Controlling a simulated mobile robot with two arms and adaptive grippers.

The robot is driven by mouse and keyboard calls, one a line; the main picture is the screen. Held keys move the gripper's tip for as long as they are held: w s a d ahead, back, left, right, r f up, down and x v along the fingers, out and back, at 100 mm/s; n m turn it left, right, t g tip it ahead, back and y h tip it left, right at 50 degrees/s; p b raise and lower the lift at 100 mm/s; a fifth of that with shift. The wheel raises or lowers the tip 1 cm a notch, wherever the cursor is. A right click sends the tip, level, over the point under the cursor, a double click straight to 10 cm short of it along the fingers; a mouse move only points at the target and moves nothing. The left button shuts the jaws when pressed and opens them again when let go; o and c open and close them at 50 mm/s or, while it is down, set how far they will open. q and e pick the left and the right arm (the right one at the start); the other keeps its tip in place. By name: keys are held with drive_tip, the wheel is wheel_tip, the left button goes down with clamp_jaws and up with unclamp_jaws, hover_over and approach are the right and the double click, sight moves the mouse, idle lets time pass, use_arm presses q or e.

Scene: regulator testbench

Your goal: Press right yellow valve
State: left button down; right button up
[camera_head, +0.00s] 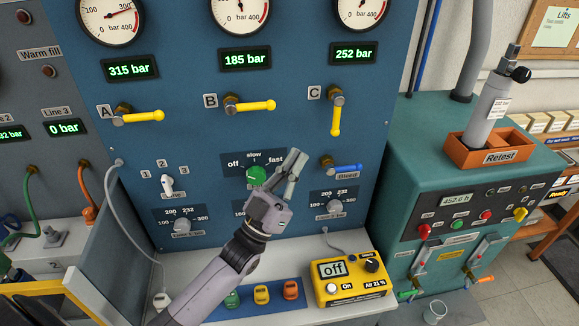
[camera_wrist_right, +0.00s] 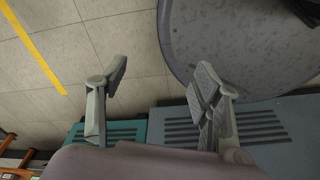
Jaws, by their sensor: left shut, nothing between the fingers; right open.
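The right yellow valve C (camera_head: 336,118) is on the blue panel, its handle pointing straight down. Yellow valves B (camera_head: 250,105) and A (camera_head: 138,117) are to its left, with handles pointing roughly right. My left gripper (camera_head: 294,160) is shut and empty in front of the panel. In the picture it is below and left of valve C, between the green knob (camera_head: 257,175) and the blue bleed valve (camera_head: 345,169), and looks apart from valve C. My right gripper (camera_wrist_right: 160,82) is open and empty in the right wrist view, above the floor; it does not show in the head view.
A yellow box (camera_head: 347,280) reading "off" stands on the white ledge below the panel. A teal bench (camera_head: 425,135) with a grey cylinder (camera_head: 487,112) in an orange tray stands at right. A grey side panel (camera_head: 130,225) juts out at left. Tiled floor (camera_wrist_right: 120,40) shows below the right gripper.

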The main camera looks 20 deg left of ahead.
sight(336, 112)
use_arm(q)
drive_tip(key=w+d+r+p, duration=0.1)
drive_tip(key=w, duration=0.1)
drive_tip(key=w+d+r+p, duration=0.1)
drive_tip(key=w, duration=0.1)
drive_tip(key=w+r+p, duration=0.1)
drive_tip(key=w, duration=0.1)
drive_tip(key=shift+w+d+r, duration=0.1)
drive_tip(key=shift+w+d, duration=0.25)
drive_tip(key=shift+d, duration=0.05)
use_arm(e)
drive_tip(key=r, duration=0.1)
drive_tip(key=s+r, duration=0.1)
drive_tip(key=d+r, duration=0.1)
drive_tip(key=r, duration=0.1)
drive_tip(key=shift+s+d, duration=0.1)
drive_tip(key=shift+s, duration=0.1)
drive_tip(key=shift+w, duration=0.2)
